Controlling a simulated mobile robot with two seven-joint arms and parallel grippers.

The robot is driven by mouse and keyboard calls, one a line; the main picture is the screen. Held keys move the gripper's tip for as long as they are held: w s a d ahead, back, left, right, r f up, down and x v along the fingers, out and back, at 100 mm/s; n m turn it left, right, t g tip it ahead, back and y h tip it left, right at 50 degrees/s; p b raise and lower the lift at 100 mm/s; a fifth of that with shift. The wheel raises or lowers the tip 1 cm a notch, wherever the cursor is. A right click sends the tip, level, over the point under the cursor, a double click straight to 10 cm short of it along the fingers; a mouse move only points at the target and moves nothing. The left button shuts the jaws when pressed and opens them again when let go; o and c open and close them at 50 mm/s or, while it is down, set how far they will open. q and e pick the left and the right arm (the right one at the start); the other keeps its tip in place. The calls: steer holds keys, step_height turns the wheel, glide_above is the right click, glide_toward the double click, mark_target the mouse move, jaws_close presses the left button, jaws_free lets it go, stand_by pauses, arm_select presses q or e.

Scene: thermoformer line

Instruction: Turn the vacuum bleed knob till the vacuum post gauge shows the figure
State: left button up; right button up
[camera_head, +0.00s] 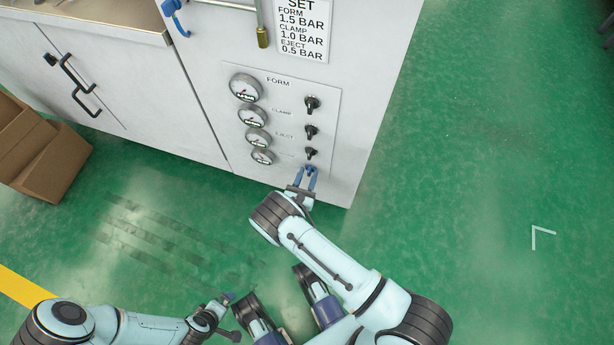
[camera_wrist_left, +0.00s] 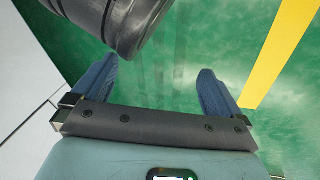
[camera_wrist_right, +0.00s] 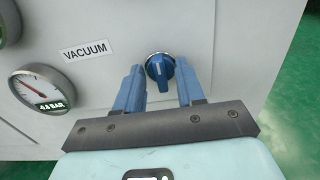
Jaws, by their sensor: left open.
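The blue vacuum bleed knob (camera_wrist_right: 159,68) is on the white panel beside the VACUUM label (camera_wrist_right: 86,51). My right gripper (camera_wrist_right: 161,72) is open, with one finger on each side of the knob and a gap visible. In the head view my right gripper (camera_head: 308,173) is at the panel's lower right and hides most of the knob. The vacuum gauge (camera_wrist_right: 42,88) has a small display that looks like 4.4 BAR, though it is hard to read. It is the lowest gauge in the head view (camera_head: 262,157). My left gripper (camera_wrist_left: 152,78) is open and empty above the floor.
Gauges and black knobs (camera_head: 312,103) for FORM, CLAMP and EJECT sit above. A SET card (camera_head: 302,30) reads FORM 1.5, CLAMP 1.0, EJECT 0.5 BAR; I see no vacuum figure on its visible part. Cardboard boxes (camera_head: 55,165) stand at left.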

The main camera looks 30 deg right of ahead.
jaws_close()
